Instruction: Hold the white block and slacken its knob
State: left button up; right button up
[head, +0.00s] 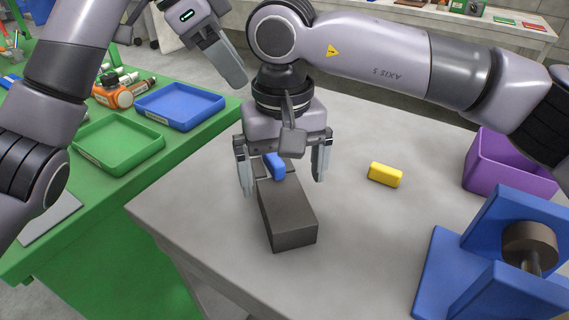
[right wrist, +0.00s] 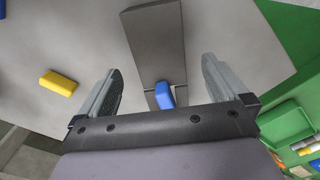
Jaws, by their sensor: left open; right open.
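I see no white block. A dark grey block (head: 288,222) lies on the grey table, with a small blue piece (head: 275,165) at its far end; this may be the knob, I cannot tell. My right gripper (head: 282,182) points down, open, its fingers on either side of that far end and apart from it. The right wrist view shows the grey block (right wrist: 155,40) and the blue piece (right wrist: 164,95) between the open fingers (right wrist: 160,72). My left gripper (head: 234,76) is raised at the upper left, open and empty, away from the block.
A yellow block (head: 385,174) lies right of the grey block. A purple bin (head: 510,178) and a blue stand (head: 440,270) with a dark round part (head: 530,242) are at right. A green bench at left holds a green tray (head: 98,165) and blue tray (head: 180,122).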

aim_at(284, 197)
jog(key=shift+f, duration=3.2)
jog(key=c, duration=1.2)
pick_arm(q)
jog(key=o, duration=0.6)
jog(key=shift+c, duration=0.2)
notch_tip(284, 197, down, 6)
jog(key=m+g+h, duration=0.1)
jog(key=h, duration=0.1)
jog(key=m+g+h, duration=0.1)
jog(key=h, duration=0.2)
jog(key=shift+w+a+r+g+h, duration=0.1)
jog(key=shift+g+h, duration=0.2)
jog(key=shift+g, duration=0.1)
jog(key=w+a+f+h, duration=0.1)
jog(key=a+f+h, duration=0.35)
jog(key=h, duration=0.25)
jog(key=shift+m+t, duration=0.3)
jog(key=shift+t, duration=0.2)
jog(key=d, duration=1.1)
jog(key=shift+d, duration=0.4)
